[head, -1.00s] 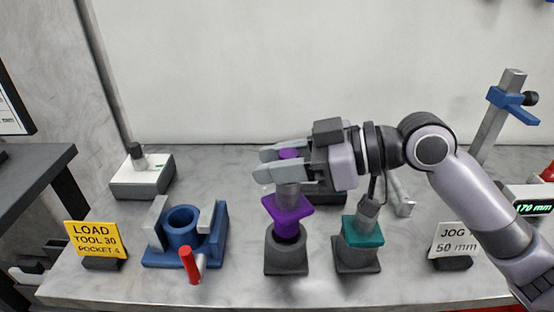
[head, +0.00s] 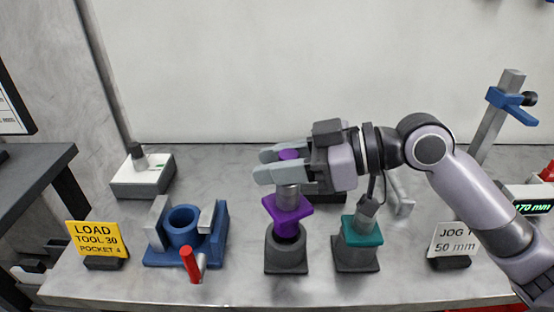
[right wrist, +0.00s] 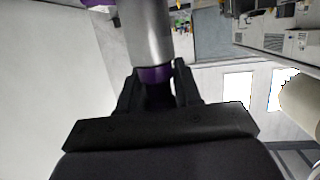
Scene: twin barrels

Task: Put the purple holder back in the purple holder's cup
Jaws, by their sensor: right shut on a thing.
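The purple holder (head: 287,216) stands upright over a dark grey cup (head: 286,253), its lower end at the cup's mouth. I cannot tell how deep it sits. In the right wrist view the holder's grey body (right wrist: 149,35) and a purple band show between the dark jaws. A teal holder (head: 362,231) sits in a similar dark cup (head: 355,258) just to the right. My left gripper is not in view.
A blue fixture (head: 183,220) with a red-handled lever (head: 192,264) stands left of the cups. A yellow sign (head: 95,240) is at the far left, a white sign (head: 455,240) at the right. A blue-clamped post (head: 498,113) stands at the back right.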

